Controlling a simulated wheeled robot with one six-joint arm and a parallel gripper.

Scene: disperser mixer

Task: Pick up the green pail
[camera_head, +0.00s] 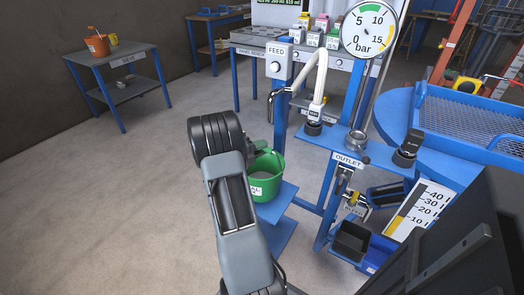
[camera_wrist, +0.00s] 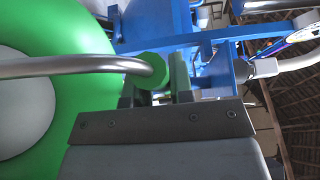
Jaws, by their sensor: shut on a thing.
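The green pail (camera_head: 268,185) has a white label and stands upright at a low blue platform, partly hidden behind my arm. I cannot tell whether its bottom touches the platform. In the wrist view, the pail's green rim (camera_wrist: 88,40) fills the left side, with something pale inside. Its metal handle (camera_wrist: 60,66) runs across to a green grip (camera_wrist: 152,70). My gripper (camera_wrist: 156,88) is shut on this green grip, with one finger on each side. In the head view, my gripper is mostly hidden by my arm.
The blue platform (camera_head: 281,201) lies beside the outlet stand (camera_head: 350,160). A blue round table with a mesh tray (camera_head: 460,115) stands at the right. A sieve table (camera_head: 115,66) with an orange pail (camera_head: 97,46) is at the back left. The floor at left is clear.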

